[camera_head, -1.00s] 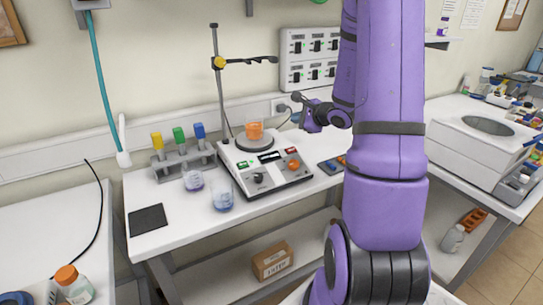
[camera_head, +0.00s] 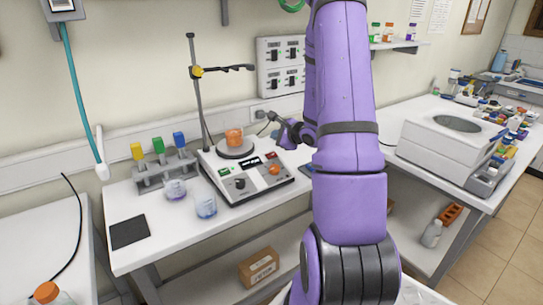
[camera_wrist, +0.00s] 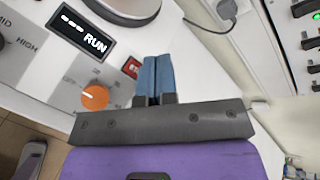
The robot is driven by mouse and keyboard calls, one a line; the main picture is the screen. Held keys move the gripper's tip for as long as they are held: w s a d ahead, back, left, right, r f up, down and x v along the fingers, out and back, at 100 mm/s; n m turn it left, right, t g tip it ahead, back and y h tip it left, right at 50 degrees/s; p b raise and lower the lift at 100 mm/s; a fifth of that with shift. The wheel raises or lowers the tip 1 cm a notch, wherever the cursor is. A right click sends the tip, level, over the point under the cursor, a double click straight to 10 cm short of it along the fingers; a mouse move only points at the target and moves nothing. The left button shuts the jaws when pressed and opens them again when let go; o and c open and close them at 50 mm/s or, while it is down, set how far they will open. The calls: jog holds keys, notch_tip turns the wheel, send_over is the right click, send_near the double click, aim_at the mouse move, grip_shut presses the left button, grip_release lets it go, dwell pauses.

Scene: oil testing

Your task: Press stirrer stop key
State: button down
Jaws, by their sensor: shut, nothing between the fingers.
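The stirrer (camera_head: 243,196) stands on the white bench, with a green key (camera_head: 224,171), a red key (camera_head: 270,155), a black knob (camera_head: 240,183) and an orange knob (camera_head: 275,169). In the wrist view its display (camera_wrist: 82,33) reads "RUN". The red key (camera_wrist: 131,67), which looks like the stop key, lies just left of my blue fingertips; its lettering is unreadable. My gripper (camera_wrist: 157,60) is shut and empty. It appears above the panel's right side, apart from the key; the exact height cannot be told. A beaker of orange liquid (camera_head: 234,137) sits on the stirrer plate.
A clamp stand (camera_head: 197,95) rises behind the stirrer. A tube rack (camera_head: 165,170) and two beakers, one blue (camera_head: 206,206) and one purple (camera_head: 175,190), stand to its left. A dark mat (camera_head: 129,231) lies at front left. A socket box (camera_head: 281,66) is on the wall.

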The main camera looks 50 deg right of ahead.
jog(key=shift+w+d+f, duration=0.1)
jog(key=shift+w+f, duration=0.25)
jog(key=shift+f, duration=0.6)
jog(key=shift+w+d+f, duration=0.1)
jog(key=shift+w+f, duration=0.2)
jog(key=shift+f, duration=0.7)
jog(key=shift+w+d+f, duration=0.1)
jog(key=shift+w+f, duration=0.25)
jog(key=shift+f, duration=0.6)
jog(key=shift+f, duration=0.1)
jog(key=shift+w+f, duration=0.15)
jog(key=shift+f, duration=0.15)
jog(key=shift+w+f, duration=0.15)
jog(key=shift+f, duration=0.25)
dwell(0.6)
jog(key=shift+r, duration=0.15)
jog(key=shift+s+r, duration=0.3)
jog(key=shift+r, duration=0.35)
jog(key=r, duration=0.1)
jog(key=s+r, duration=0.1)
jog(key=r, duration=0.2)
jog(key=shift+s+a+r, duration=0.25)
jog(key=shift+s+r, duration=0.1)
